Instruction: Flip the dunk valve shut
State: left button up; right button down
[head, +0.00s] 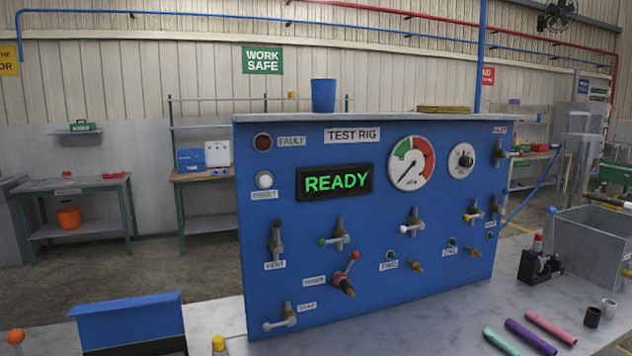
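The blue test rig panel (440,285) stands on the bench and faces me. A valve marked "VENT" (276,240) is higher on the left. Neither of my grippers is in view.
A blue open box (130,322) stands at front left. At right are a grey bin (597,240), a black block (538,267) and coloured tubes (530,337). A green-tipped valve (337,236) and other fittings project from the panel. Space before the panel's lower left looks mostly clear.

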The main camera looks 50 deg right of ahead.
aim_at(502, 211)
jog(key=z, duration=2.15)
